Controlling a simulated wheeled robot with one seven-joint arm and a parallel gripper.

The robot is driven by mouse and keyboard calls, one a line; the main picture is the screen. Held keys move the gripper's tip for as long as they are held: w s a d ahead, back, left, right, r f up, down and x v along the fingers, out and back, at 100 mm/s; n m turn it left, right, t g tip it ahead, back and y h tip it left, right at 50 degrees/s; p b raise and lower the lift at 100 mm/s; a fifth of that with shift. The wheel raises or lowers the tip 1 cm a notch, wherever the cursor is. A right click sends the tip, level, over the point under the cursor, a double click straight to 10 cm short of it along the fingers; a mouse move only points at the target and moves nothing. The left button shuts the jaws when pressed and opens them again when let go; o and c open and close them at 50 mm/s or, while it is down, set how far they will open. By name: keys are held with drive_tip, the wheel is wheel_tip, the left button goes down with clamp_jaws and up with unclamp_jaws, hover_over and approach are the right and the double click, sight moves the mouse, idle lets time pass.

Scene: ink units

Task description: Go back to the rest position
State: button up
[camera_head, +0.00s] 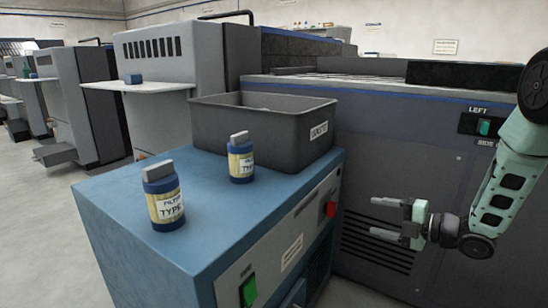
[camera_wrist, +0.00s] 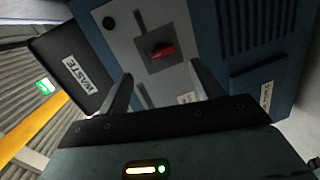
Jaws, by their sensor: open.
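My gripper (camera_head: 396,219) is at the right of the head view, held in the air in front of the dark vented panel of the large machine. Its two fingers are apart with nothing between them. It is to the right of the blue cabinet (camera_head: 108,200), clear of it in the picture. In the wrist view the fingers of my gripper (camera_wrist: 158,92) are spread, and the cabinet's grey panel with a red switch (camera_wrist: 161,51) shows beyond them.
A machine (camera_head: 460,165) fills the right background. Open floor lies at left.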

drive_tip(key=s+a+r+m+g+h+p, duration=0.3)
drive_tip(key=s+a+r+m+h+p, duration=0.3)
drive_tip(key=a+r+m, duration=0.5)
drive_tip(key=s+a+r+m+g+h+p, duration=0.2)
drive_tip(key=s+a+r+m+g+h, duration=0.15)
drive_tip(key=s, duration=1.15)
drive_tip(key=s+a+r+m+g+h+p, duration=0.2)
drive_tip(key=s+m+g, duration=0.25)
drive_tip(key=s, duration=1.05)
wheel_tip(320, 180, up, 37)
drive_tip(key=p, duration=3.6)
drive_tip(key=shift+d+f+p, duration=0.15)
drive_tip(key=shift+d+p, duration=0.05)
drive_tip(key=shift+p, duration=0.2)
drive_tip(key=shift+w, duration=0.1)
